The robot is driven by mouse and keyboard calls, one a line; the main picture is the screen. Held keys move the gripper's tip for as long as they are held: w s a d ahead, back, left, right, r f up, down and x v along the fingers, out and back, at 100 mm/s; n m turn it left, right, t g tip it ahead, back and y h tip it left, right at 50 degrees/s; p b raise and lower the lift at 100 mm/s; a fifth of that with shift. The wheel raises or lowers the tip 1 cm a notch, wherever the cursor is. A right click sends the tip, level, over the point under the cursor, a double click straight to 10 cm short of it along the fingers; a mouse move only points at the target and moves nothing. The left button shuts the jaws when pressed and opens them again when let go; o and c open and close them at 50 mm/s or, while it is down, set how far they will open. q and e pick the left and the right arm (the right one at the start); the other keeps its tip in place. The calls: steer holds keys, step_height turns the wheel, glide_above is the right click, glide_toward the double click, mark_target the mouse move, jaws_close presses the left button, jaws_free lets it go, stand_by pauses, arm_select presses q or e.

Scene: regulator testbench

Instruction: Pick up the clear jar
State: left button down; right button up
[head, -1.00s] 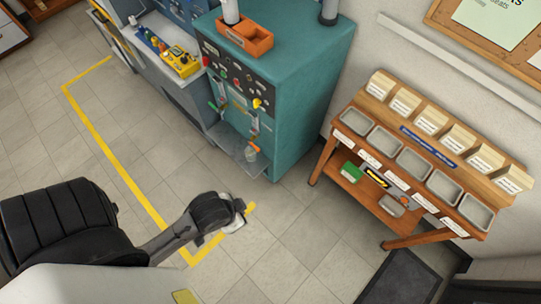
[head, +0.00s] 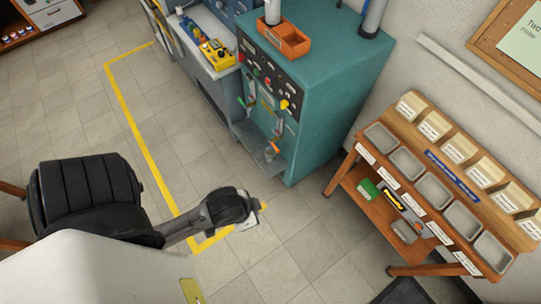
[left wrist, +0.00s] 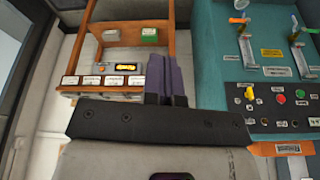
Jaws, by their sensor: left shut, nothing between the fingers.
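The clear jar (head: 270,153) is small and see-through, on the grey shelf at the front of the teal test cabinet in the head view, below an orange-tipped outlet. I cannot make out the jar in the left wrist view. My left arm reaches in from the lower left of the head view, with its wrist over the floor in front of the cabinet, well apart from the jar. In the left wrist view my left gripper (left wrist: 167,62) has its dark fingers together and empty. My right gripper is not in view.
The teal cabinet (head: 333,85) carries an orange tray (head: 287,42) on top. A wooden rack (head: 395,217) with several grey bins stands at the right. A bench with a yellow device (head: 217,55) is left of the cabinet. The tiled floor between arm and cabinet is clear.

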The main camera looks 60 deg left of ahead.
arm_select(q)
steer(key=shift+d, duration=0.1)
stand_by(0.3)
steer(key=c, duration=0.8)
jaws_free()
steer(key=shift+a, duration=0.2)
steer(key=shift+c, duration=0.2)
steer(key=o, duration=0.7)
steer(key=shift+d, duration=0.2)
